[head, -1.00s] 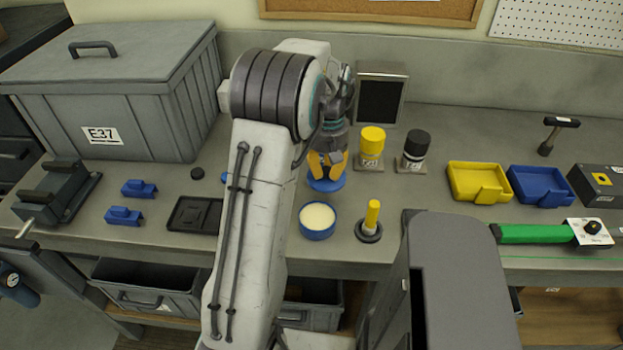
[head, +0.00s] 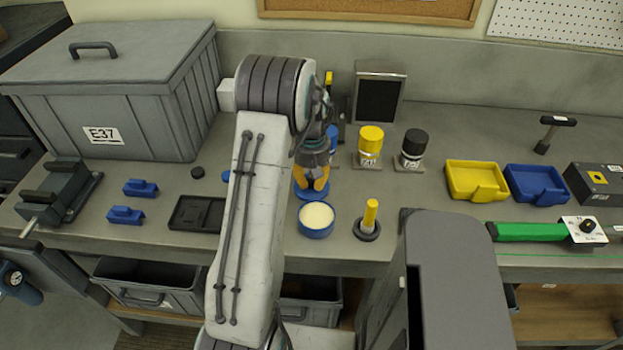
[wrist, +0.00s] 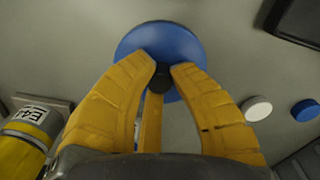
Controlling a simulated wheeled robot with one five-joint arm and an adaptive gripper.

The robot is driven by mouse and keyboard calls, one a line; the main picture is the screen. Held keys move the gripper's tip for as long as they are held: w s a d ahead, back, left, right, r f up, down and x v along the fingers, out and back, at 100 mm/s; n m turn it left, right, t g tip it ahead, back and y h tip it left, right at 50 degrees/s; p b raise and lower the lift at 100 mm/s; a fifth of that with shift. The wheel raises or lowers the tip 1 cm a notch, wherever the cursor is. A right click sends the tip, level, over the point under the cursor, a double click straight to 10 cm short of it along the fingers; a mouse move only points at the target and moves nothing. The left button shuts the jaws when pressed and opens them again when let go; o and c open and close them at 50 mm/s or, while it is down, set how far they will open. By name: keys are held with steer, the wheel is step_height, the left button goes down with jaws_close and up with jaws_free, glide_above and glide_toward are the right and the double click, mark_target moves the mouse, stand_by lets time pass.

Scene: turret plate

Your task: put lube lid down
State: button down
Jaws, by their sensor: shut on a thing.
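The lube lid is a blue disc with a dark knob (wrist: 160,42). My gripper (head: 312,184) has its yellow fingers shut on the knob, as the wrist view (wrist: 160,78) shows. In the head view the lid (head: 312,196) is under my fingertips, just behind the open blue tub of pale lube (head: 317,219). I cannot tell whether the lid touches the bench or hangs a little above it.
A yellow-handled brush (head: 369,217) stands right of the tub. Yellow-capped (head: 370,147) and black-capped (head: 413,150) bottles stand behind. A black tray (head: 197,213) lies left of my arm. Yellow (head: 476,182) and blue (head: 539,186) bins sit at right.

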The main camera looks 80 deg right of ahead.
mark_target(310, 181)
steer(key=shift+f, duration=0.1)
steer(key=shift+f, duration=0.1)
steer(key=c, duration=1.2)
jaws_free()
step_height(310, 181, up, 12)
steer(key=shift+w+r, duration=0.15)
steer(key=shift+r, duration=0.1)
